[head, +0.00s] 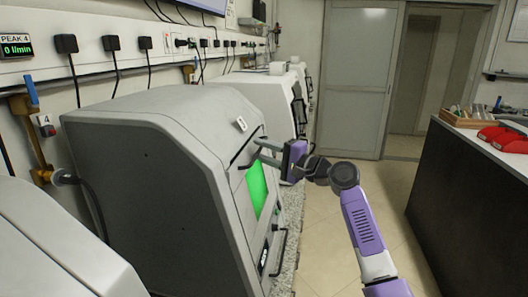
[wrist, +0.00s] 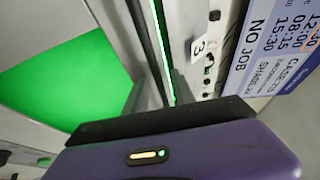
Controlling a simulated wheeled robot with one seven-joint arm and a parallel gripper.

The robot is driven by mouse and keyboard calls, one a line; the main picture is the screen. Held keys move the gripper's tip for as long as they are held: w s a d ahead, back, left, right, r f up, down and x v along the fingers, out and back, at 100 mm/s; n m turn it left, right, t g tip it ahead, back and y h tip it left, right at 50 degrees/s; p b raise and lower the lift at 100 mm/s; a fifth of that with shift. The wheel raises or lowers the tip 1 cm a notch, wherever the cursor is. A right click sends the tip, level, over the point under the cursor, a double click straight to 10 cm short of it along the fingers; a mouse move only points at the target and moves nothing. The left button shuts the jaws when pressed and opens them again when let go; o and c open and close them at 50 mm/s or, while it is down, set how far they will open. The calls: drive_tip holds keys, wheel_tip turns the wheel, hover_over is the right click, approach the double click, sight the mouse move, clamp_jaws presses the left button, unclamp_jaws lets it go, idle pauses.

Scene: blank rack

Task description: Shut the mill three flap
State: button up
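A dark seam with a thin green-lit strip (wrist: 162,45) runs beside the flap; I cannot tell how far the flap stands open. My gripper (head: 260,150) is at the upper front of the mill, its two fingers apart and pointing at the flap. Nothing shows between them. Contact with the flap is unclear.
More machines (head: 270,103) stand behind along the left wall, and another grey housing (head: 55,250) is at the near left. A dark counter (head: 470,215) with red items (head: 503,137) stands at the right. The tiled floor (head: 395,185) between is clear.

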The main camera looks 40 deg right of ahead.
idle(0.4)
drive_tip(key=b+v, duration=0.1)
drive_tip(key=v, duration=0.6)
drive_tip(key=shift+s+d+b, duration=0.15)
drive_tip(key=shift+s+b, duration=0.2)
drive_tip(key=shift+b, duration=0.05)
